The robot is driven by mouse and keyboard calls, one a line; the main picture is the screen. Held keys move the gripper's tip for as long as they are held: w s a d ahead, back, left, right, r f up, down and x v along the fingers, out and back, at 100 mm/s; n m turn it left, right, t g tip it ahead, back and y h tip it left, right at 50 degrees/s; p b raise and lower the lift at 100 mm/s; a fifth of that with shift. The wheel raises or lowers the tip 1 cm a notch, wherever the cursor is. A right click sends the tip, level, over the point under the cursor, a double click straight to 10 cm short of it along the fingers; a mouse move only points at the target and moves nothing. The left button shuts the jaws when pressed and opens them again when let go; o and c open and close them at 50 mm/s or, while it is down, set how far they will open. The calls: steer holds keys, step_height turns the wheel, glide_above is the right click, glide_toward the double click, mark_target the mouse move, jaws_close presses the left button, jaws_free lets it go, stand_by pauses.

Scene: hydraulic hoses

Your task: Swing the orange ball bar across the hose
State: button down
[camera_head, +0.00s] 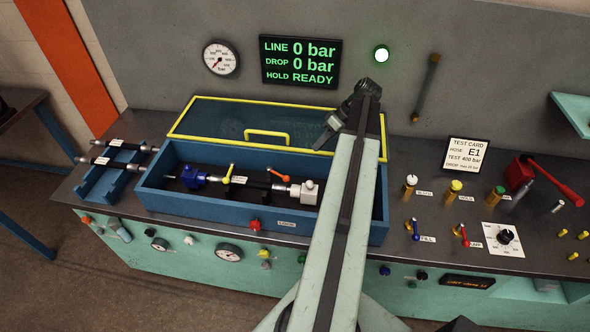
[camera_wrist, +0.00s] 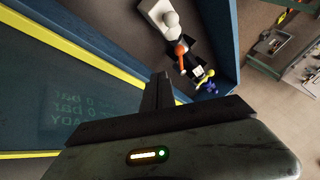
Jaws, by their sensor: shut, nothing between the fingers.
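The orange ball bar (camera_head: 279,175) sits near the right end of the hose, beside the white end block (camera_head: 310,191) in the blue trough. It slants in the picture, its ball end toward the block. The dark hose (camera_head: 252,183) runs left to a blue fitting (camera_head: 194,178), near a yellow-handled bar (camera_head: 227,174). My gripper (camera_head: 325,138) is shut and empty, above the trough's back edge and right of the bar. In the wrist view my fingers (camera_wrist: 159,93) are together, apart from the orange bar (camera_wrist: 181,49); the hose is mostly hidden there.
The trough's yellow-edged clear lid (camera_head: 213,117) stands raised behind, close to my gripper. The blue front wall (camera_head: 205,205) bounds the trough. Spare hoses (camera_head: 112,162) lie on a left rack. Valves and a red hand pump (camera_head: 541,178) stand right. The display reads zero bar, READY.

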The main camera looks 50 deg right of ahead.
steer(key=w+a+f+b, duration=0.3)
steer(key=a+f+b, duration=0.4)
steer(key=f+b, duration=0.2)
steer(key=shift+w+a, duration=0.35)
steer(key=shift+a, duration=0.05)
